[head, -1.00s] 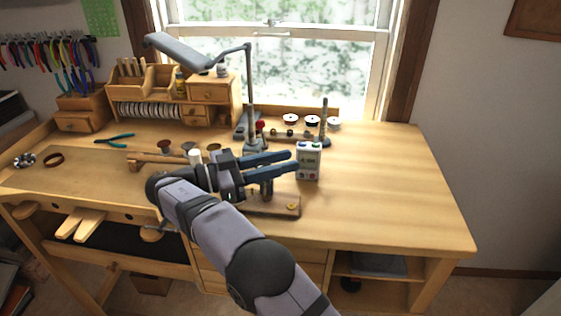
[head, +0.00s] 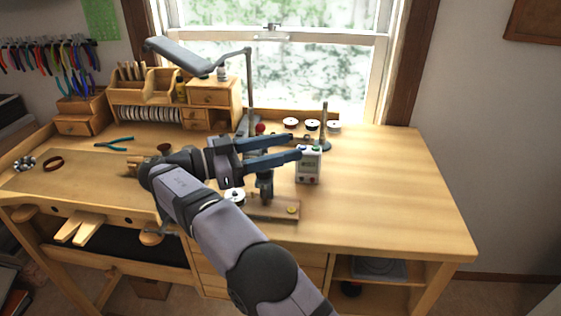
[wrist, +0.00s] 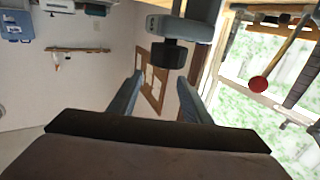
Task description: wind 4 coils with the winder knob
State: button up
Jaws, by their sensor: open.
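My gripper (head: 294,146) is open and held above the winder. In the head view its two blue-grey fingers point right, with no object visible between them. The winder's dark upright part (head: 265,187) stands on a wooden base (head: 285,209) below the fingers; my gripper hides its top, and I cannot make out the knob. A white counter box (head: 308,168) with coloured buttons stands just right of the fingertips. A white spool (head: 235,196) sits at the left of the base. In the wrist view a dark blocky part (wrist: 168,54) shows beyond the open fingertips; I cannot tell what it is.
Several white-topped spools (head: 312,125) stand at the back near an upright post (head: 325,127). A lamp (head: 180,55) reaches over the wooden organiser (head: 213,96). The right of the bench (head: 400,190) is clear.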

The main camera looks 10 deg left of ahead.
jog(key=shift+r+p, duration=0.45)
jog(key=shift+r, duration=2.25)
